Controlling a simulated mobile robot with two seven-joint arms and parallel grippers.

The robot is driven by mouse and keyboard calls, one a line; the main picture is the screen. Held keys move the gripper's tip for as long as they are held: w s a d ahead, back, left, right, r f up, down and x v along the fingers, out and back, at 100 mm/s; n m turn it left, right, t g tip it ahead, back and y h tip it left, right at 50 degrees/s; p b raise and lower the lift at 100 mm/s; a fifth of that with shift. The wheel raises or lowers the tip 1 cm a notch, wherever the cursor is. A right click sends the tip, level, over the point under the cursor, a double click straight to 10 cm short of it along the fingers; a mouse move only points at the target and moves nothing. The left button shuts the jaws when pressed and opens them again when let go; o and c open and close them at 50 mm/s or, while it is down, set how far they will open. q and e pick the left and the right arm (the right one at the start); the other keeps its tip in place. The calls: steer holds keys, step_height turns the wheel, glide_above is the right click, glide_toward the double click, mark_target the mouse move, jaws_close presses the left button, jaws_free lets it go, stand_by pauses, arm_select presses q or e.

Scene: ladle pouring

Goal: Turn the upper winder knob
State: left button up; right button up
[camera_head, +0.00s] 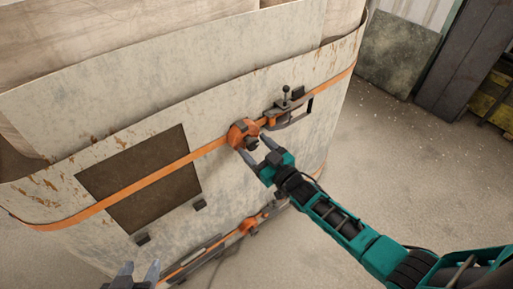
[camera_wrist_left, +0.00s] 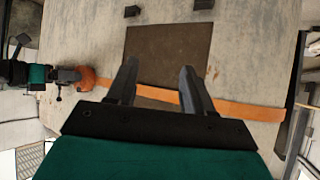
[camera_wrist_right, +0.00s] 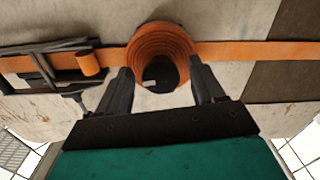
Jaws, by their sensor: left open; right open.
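The upper winder (camera_head: 241,130) is an orange strap coil on the side of the large pale, worn container. Its dark knob (camera_head: 251,143) sticks out of the coil; in the right wrist view the coil (camera_wrist_right: 160,42) shows with the dark knob (camera_wrist_right: 166,72) at its centre. My right gripper (camera_head: 256,148) is open, its fingers on either side of the knob; I cannot tell whether they touch it. My left gripper (camera_head: 138,271) is open and empty at the bottom of the head view. In the left wrist view it faces the brown panel (camera_wrist_left: 165,45).
An orange strap (camera_head: 150,182) crosses the container, with a metal ratchet buckle (camera_head: 290,103) right of the winder. A lower winder (camera_head: 247,226) sits on a second strap below. Small dark blocks (camera_head: 143,239) stick out under the panel. The floor (camera_head: 400,150) at right is clear.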

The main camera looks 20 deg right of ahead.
arm_select(q)
steer(key=shift+s+a+r+y+p, duration=0.25)
steer(key=shift+a+r+p, duration=0.2)
steer(key=shift+p, duration=0.55)
arm_select(e)
steer(key=v, duration=1.3)
arm_select(q)
steer(key=shift+d, duration=0.1)
steer(key=shift+r+p, duration=0.8)
steer(key=shift+p, duration=0.05)
arm_select(e)
steer(key=s+a+m+g+h, duration=0.3)
steer(key=s+g, duration=0.3)
steer(key=s, duration=0.5)
steer(key=shift+s+f+h, duration=0.2)
steer(key=shift+f+h, duration=0.05)
steer(key=shift+h, duration=0.35)
